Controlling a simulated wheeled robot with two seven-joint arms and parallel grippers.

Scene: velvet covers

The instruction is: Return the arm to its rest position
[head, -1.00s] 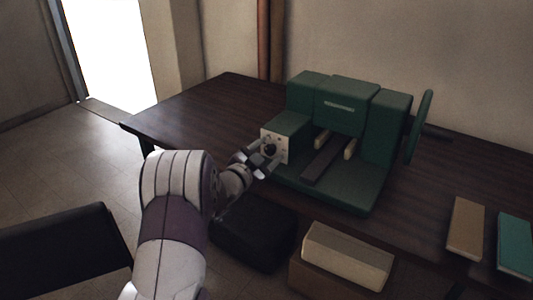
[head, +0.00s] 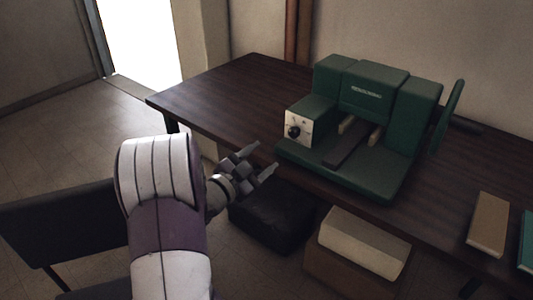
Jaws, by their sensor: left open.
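My left arm comes in from the lower left of the head view, with white and purple segments. My left gripper (head: 258,164) is open and empty, its two grey fingers spread apart. It is near the table's front edge, to the left of and apart from the green machine (head: 375,100). The machine stands on the dark wooden table (head: 215,95). My right gripper is not in view.
A tan book-like block (head: 488,225) and a teal one (head: 526,242) lie on the table at right. Below the table's front edge are a black box (head: 268,218) and a cream-topped box (head: 365,242). A dark chair (head: 60,232) stands at lower left.

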